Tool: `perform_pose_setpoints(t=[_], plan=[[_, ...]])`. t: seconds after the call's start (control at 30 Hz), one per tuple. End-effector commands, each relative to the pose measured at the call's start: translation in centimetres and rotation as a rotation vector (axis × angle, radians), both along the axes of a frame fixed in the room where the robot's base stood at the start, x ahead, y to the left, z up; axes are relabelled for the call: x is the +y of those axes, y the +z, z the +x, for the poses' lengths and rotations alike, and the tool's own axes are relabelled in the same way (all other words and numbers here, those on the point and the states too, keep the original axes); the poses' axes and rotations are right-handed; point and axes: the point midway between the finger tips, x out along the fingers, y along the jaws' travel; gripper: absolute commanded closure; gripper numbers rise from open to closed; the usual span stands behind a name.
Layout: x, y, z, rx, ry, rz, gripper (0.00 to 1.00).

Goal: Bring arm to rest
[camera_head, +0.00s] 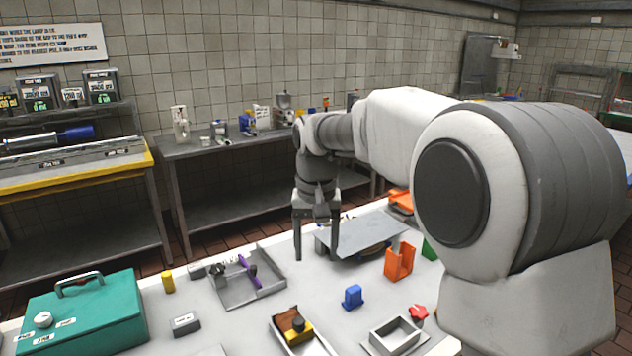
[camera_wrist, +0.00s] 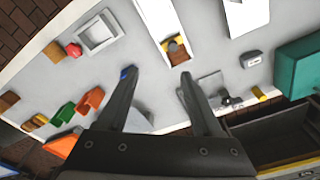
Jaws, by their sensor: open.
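My gripper (camera_head: 316,232) hangs from my arm above the far side of the white table, pointing down. Its two fingers are apart with nothing between them. In the wrist view my gripper (camera_wrist: 157,72) is also open and empty, with the tabletop some way below. In the head view my arm stretches from the right across the table, and its large links hide part of the table's right side.
Near my gripper are a grey raised plate (camera_head: 345,231), an orange holder (camera_head: 399,262) and a grey tray (camera_head: 262,290) with a purple item. A blue block (camera_head: 352,296), a teal box (camera_head: 85,315) and a yellow cylinder (camera_head: 168,281) stand on the table.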

Motion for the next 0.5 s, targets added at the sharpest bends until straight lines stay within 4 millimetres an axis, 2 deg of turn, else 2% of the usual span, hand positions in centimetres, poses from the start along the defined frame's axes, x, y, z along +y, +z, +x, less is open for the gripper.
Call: perform_pose_setpoints(t=[0.03,0.2,0.5], plan=[[-1.2,1.2,-1.2,-0.024,-0.003,0.003,0.33],[-4.6,3.7,-5.1,-0.093,-0.003,0.005,0.33],[-9.8,5.6,-12.9,-0.214,-0.008,0.007,0.33]])
